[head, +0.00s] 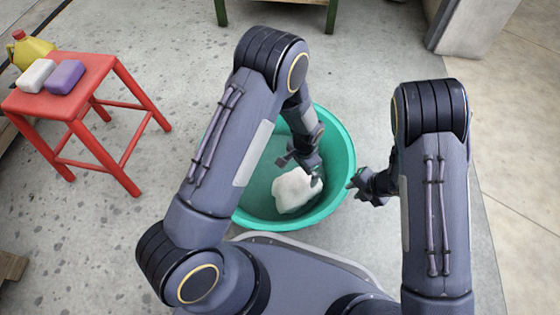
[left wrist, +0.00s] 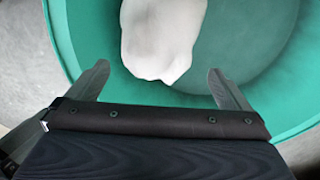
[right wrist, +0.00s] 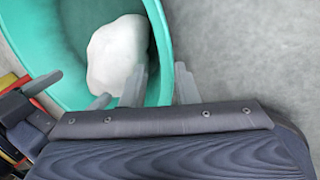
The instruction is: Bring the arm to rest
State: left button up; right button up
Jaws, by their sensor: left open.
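A white cloth-like bundle (head: 292,190) lies inside a round green tub (head: 340,150) on the floor. My left gripper (head: 306,166) is over the tub, close to the bundle. In the left wrist view the left fingers (left wrist: 157,72) are wide apart with nothing between them, and the bundle (left wrist: 162,38) lies beyond the tips. My right gripper (head: 360,184) is just right of the tub's rim.
A red stool (head: 100,70) stands at the left with a white block (head: 36,75) and a purple block (head: 66,76) on it. Green furniture legs (head: 331,15) show at the top. The concrete floor at the right is clear.

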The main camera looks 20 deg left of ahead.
pick_arm(q)
jog(key=shift+r, duration=0.1)
pick_arm(e)
jog(key=shift+r, duration=0.1)
